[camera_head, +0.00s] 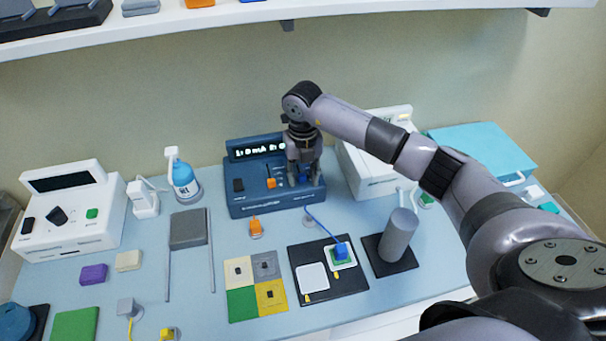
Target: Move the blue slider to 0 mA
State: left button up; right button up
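The dark blue stimulator unit (275,205) stands at the back middle of the table. Its lit display (258,149) shows digits with "mA"; the right end is hidden by my gripper, and I cannot read it all surely. An orange slider (271,183) sits on its sloped panel. My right gripper (304,181) points down over the right part of the panel, its fingers apart on either side of a small blue piece, apparently the blue slider (304,174). The slider is mostly hidden, and I cannot tell if the fingers touch it. My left gripper is out of view.
A white device (70,230) stands at left, another white device (368,180) just right of the stimulator. A spray bottle (183,180) stands at the back. A shelf (250,14) hangs above.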

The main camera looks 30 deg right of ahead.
aim_at(303, 183)
jog(key=shift+r, duration=0.2)
notch_tip(303, 183, up, 12)
jog(key=shift+f, duration=0.15)
jog(key=shift+f, duration=0.1)
dwell(0.7)
